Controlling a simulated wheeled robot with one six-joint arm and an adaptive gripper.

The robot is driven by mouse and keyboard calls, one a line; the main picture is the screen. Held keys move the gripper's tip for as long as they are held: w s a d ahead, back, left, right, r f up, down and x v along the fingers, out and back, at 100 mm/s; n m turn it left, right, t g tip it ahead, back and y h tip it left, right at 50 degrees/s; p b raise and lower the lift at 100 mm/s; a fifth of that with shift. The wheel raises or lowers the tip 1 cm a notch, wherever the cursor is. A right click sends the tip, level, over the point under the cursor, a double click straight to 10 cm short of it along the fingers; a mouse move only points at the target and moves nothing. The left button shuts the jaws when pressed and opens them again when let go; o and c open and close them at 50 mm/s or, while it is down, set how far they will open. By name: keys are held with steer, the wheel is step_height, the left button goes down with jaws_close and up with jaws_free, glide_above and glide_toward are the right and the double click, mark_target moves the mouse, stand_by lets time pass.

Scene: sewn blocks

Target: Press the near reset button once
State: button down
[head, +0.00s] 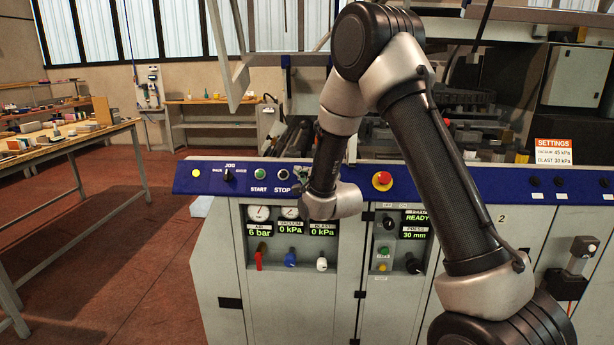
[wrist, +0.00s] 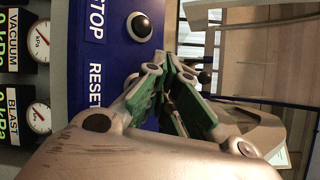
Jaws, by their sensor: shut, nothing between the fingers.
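The RESET label (wrist: 96,85) is on the blue panel strip in the wrist view. The reset button itself is not visible; my gripper covers the panel beside that label. My gripper (wrist: 170,62) is shut and empty, its green-padded fingers together over the panel's edge. I cannot tell whether it touches anything. In the head view my gripper (head: 304,176) is small, just right of the STOP label (head: 283,190), and partly hidden by my wrist.
A black button (wrist: 140,27) sits beside STOP in the wrist view. The green START button (head: 260,174) is left of it, and a red emergency button (head: 382,180) is right of my wrist. Gauges (head: 258,213) and coloured knobs (head: 291,257) sit below the strip.

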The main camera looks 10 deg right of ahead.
steer(key=shift+w+f, duration=0.1)
steer(key=shift+w+d+f, duration=0.1)
steer(key=shift+w+f, duration=0.05)
steer(key=shift+w, duration=0.05)
steer(key=shift+w+d+f, duration=0.1)
steer(key=shift+w+f, duration=0.25)
stand_by(0.9)
steer(key=shift+r, duration=0.1)
steer(key=shift+s+a+r, duration=0.2)
steer(key=shift+s+r, duration=0.3)
steer(key=shift+s, duration=0.15)
steer(key=s+r, duration=0.1)
steer(key=s, duration=0.1)
steer(key=s+a+r, duration=0.1)
steer(key=r, duration=0.1)
steer(key=shift+s+a+r, duration=0.1)
steer(key=shift+s, duration=0.25)
stand_by(0.8)
